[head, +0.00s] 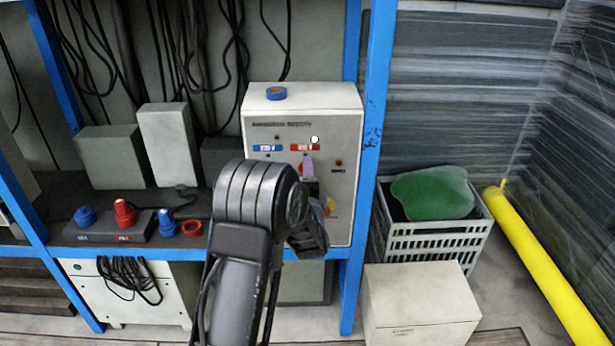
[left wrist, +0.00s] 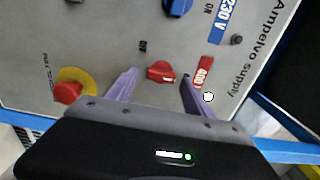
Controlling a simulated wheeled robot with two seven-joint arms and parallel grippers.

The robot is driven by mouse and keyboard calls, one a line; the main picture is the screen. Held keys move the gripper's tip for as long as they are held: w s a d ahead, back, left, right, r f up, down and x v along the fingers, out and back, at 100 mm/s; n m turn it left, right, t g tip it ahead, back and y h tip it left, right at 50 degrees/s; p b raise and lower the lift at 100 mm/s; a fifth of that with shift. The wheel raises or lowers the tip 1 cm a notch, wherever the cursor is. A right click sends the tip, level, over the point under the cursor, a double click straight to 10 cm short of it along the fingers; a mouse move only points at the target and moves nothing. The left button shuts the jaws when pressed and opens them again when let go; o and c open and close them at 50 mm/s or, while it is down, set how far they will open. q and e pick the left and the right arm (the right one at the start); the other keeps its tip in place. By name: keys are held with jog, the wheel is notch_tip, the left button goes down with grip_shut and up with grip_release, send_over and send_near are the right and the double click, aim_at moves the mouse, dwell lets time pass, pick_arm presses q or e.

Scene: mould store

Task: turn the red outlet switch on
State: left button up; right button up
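The supply cabinet (head: 260,190) is a light grey box on the shelf, with a blue 230 V label and a red 400 V label (head: 305,147). The red outlet switch (left wrist: 161,72) is a small red knob beside the red label in the left wrist view. In the head view it is mostly hidden behind my gripper. My left gripper (left wrist: 158,80) is open, with its purple fingers on either side of the red knob. I cannot tell whether they touch it. In the head view one purple finger (head: 308,166) shows against the panel. My right gripper is not in view.
A blue knob (left wrist: 178,6) and a red stop button on a yellow ring (left wrist: 68,92) share the panel. A blue tape roll (head: 276,93) lies on the cabinet. A blue rack post (head: 372,130) stands at its right. Red and blue plugs (head: 125,212) lie left.

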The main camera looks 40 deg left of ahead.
pick_arm(q)
jog(key=shift+s, duration=0.1)
jog(key=v, duration=0.7)
jog(key=shift+s+d+b, duration=0.25)
jog(key=shift+b, duration=0.15)
dwell(0.3)
jog(key=s+d+f+n+g+h, duration=0.3)
jog(key=d+f+n+h, duration=0.2)
jog(key=d+f, duration=0.5)
jog(key=s+d+f+n+g+h, duration=0.2)
jog(key=d+f+n+h, duration=0.2)
jog(key=d+f, duration=0.6)
jog(key=s+d+f+n+g+h, duration=0.1)
jog(key=s+d+f+g+h, duration=0.1)
jog(key=s+d+f, duration=0.3)
jog(key=s+d+f+n+g+h, duration=0.1)
jog(key=s+d+f+g, duration=0.3)
jog(key=s, duration=0.8)
jog(key=s+d+f+n+g+h, duration=0.1)
jog(key=s+d+f+g+h, duration=0.1)
jog(key=s+d+f, duration=0.4)
jog(key=s+d+h, duration=0.1)
jog(key=s, duration=0.1)
jog(key=shift+s+d+f+n+g, duration=0.25)
jog(key=shift+s+n+g, duration=0.05)
jog(key=shift+g, duration=0.1)
